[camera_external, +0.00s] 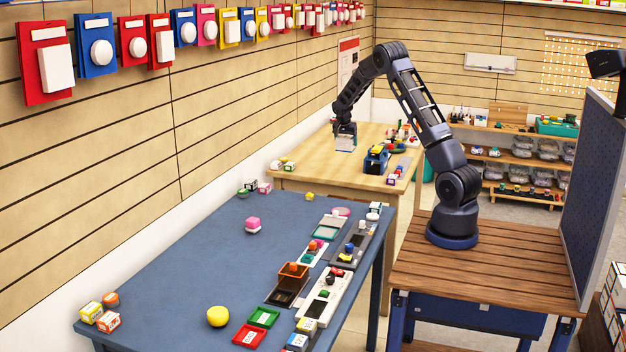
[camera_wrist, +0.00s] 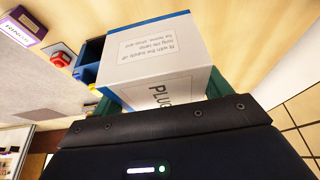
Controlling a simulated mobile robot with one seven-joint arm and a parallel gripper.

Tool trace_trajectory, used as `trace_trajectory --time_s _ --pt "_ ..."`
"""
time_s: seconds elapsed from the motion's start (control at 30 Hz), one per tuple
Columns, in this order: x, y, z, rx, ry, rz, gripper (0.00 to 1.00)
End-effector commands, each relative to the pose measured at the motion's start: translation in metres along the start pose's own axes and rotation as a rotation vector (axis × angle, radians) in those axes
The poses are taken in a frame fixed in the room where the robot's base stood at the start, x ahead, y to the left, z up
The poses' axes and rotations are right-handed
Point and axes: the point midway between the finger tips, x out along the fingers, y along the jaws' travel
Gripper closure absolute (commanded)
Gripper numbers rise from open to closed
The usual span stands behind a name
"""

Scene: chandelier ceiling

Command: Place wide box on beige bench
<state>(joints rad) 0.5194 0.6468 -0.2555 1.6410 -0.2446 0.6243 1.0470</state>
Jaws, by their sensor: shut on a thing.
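My gripper (camera_external: 345,133) hangs over the far left part of the beige bench (camera_external: 318,158), shut on a white wide box (camera_external: 345,145). In the wrist view the box (camera_wrist: 165,58) has blue edges and printed text, including "PLUG". The bench top shows pale behind it in the wrist view (camera_wrist: 248,35). The box is at or just above the bench top; I cannot tell whether it touches. The fingertips are mostly hidden by the box and the gripper body.
A blue and yellow bin (camera_external: 377,160) stands on the bench to the right of the box. Small boxes (camera_external: 283,166) sit at the bench's left corner. Several small items lie at the right edge. A blue table (camera_external: 190,262) with many items stands nearer. The bench's middle front is clear.

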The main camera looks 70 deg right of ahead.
Motion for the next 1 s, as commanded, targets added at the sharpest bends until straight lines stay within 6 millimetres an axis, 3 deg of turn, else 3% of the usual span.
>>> trace_trajectory --time_s 0.33,1.0 --pt "0.066 0.001 0.027 -0.001 -0.001 0.002 0.48" --pt "0.12 0.0 0.049 -0.001 0.001 0.0 0.48"
